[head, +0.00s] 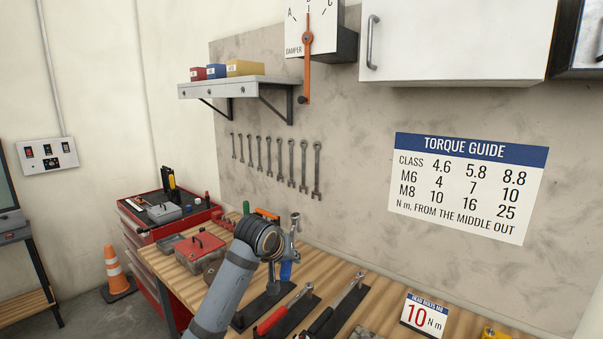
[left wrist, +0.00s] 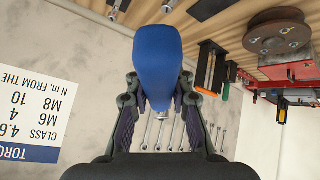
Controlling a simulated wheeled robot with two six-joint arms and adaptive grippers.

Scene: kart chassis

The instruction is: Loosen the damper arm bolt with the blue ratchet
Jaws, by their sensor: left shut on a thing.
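The blue ratchet (head: 286,270) is upright in the head view, its metal head (head: 295,222) up and its blue handle down. My left gripper (head: 282,248) is shut on the ratchet, above the bench; the wrist hides part of the grip. In the left wrist view, the blue handle (left wrist: 158,65) sits between both fingers. The orange damper arm (head: 307,70) hangs down over the wall from the damper dial (head: 318,22), pointing near B. My right gripper is not in view.
A red-handled tool (head: 272,320) and a black-handled tool (head: 322,320) lie on the wooden bench (head: 375,300). A shelf (head: 235,88) with small boxes juts out left of the damper arm. A white cabinet (head: 455,45) is at right. Wrenches (head: 291,163) hang on the wall.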

